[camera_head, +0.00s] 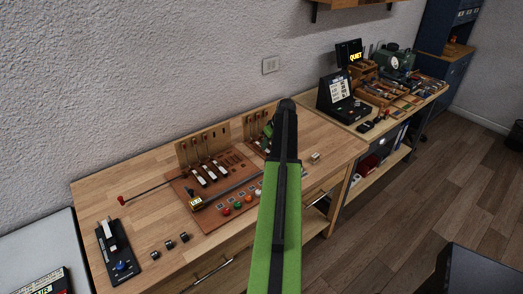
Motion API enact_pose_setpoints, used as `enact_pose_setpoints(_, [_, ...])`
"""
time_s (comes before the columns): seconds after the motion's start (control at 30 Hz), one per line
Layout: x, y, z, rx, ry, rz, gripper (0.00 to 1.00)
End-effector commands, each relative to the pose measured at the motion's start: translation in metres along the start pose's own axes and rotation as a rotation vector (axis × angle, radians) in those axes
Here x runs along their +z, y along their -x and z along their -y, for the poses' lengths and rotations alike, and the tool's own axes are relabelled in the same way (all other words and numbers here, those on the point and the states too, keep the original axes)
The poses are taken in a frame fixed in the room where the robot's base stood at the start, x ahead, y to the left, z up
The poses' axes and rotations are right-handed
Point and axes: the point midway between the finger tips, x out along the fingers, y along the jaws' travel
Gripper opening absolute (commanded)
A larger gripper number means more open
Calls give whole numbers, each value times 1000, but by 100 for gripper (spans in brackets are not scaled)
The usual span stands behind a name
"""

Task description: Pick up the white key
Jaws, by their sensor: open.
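Several white keys (211,173) stand side by side on a reddish-brown piano action board (215,205), on the wooden workbench. Another white key-like piece (111,232) sits on a black device at the left end of the bench. A small pale piece (315,157) lies loose near the bench's right end, too small to make out. My green and black arm rises through the middle of the picture and covers the right part of the board. I cannot make out my gripper; the arm seems to hide it.
Upright wooden racks (202,145) stand behind the keys. A thin dark rod with a red knob (121,200) reaches left. Small dark blocks (169,245) lie along the front left. A second bench at the right holds a black display device (341,104) and tools.

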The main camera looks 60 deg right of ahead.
Motion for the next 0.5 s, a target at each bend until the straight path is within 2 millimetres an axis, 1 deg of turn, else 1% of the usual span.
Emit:
enact_pose_setpoints(0.03, [1, -9, 0, 0, 1, 0, 43])
enact_pose_setpoints(0.2, [1, -41, 0, 0, 1, 0, 43])
enact_pose_setpoints(0.27, [1, -49, -1, 0, 1, 0, 43])
enact_pose_setpoints(0.33, [0, -52, -1, 0, 0, 0, 43])
enact_pose_setpoints(0.5, [-2, -49, 0, 1, -1, 0, 43])
